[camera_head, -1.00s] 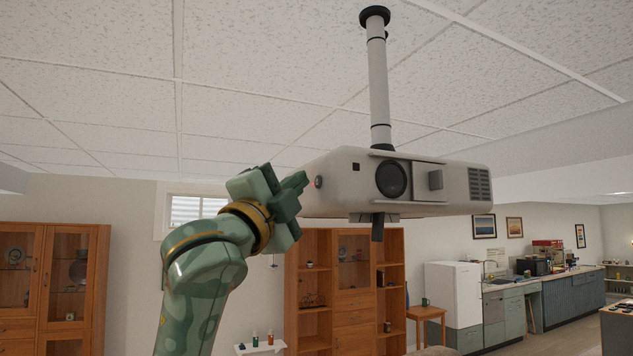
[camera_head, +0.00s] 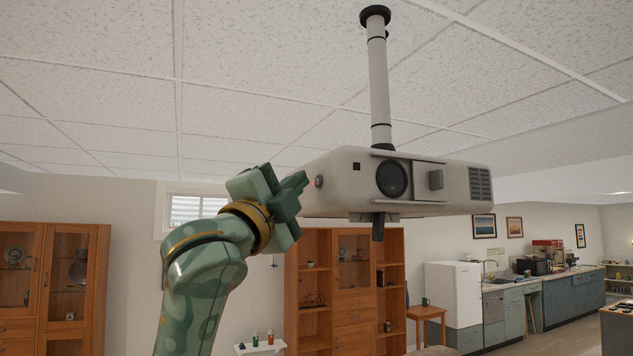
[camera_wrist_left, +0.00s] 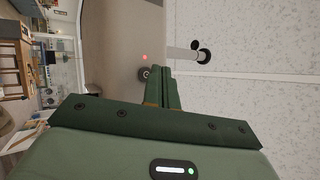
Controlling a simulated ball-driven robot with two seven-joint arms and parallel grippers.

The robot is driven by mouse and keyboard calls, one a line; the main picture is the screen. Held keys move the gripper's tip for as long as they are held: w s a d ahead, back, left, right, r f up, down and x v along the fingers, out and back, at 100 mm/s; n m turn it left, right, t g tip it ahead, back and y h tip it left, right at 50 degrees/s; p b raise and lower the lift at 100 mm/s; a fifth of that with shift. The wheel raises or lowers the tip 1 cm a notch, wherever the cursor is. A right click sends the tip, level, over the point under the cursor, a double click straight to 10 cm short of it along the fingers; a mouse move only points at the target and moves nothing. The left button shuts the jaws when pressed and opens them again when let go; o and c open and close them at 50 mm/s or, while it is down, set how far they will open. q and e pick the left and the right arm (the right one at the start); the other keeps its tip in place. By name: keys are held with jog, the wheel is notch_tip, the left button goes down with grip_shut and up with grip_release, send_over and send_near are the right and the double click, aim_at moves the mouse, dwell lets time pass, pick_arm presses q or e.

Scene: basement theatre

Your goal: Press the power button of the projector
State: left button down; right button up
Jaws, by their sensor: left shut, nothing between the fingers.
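The projector (camera_head: 440,196) is a pale grey box hanging from a ceiling pole, its lens facing me. A small round power button (camera_head: 319,182) with a red glow sits on its left side. In the left wrist view the button (camera_wrist_left: 144,73) is a dark round knob beside the fingertips, with a small red light near it on the projector's side (camera_wrist_left: 112,35). My left gripper (camera_head: 305,180) is green, shut and empty, its tips very close to the button. I cannot tell whether they touch. My right gripper is not in view.
The ceiling pole (camera_head: 378,85) rises above the projector. A small bracket hangs below the projector. Wooden cabinets (camera_head: 50,270) stand far behind at the left and middle. A white fridge (camera_head: 453,290) and kitchen counter stand at the back right. Space left of my arm is clear.

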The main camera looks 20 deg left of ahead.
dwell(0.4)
pick_arm(q)
jog(key=shift+w+d, duration=0.3)
jog(key=shift+w, duration=0.05)
jog(key=shift+w+d+p, duration=0.15)
jog(key=shift+p, duration=0.25)
dwell(0.4)
jog(key=shift+s+a, duration=0.5)
jog(key=shift+s, duration=0.05)
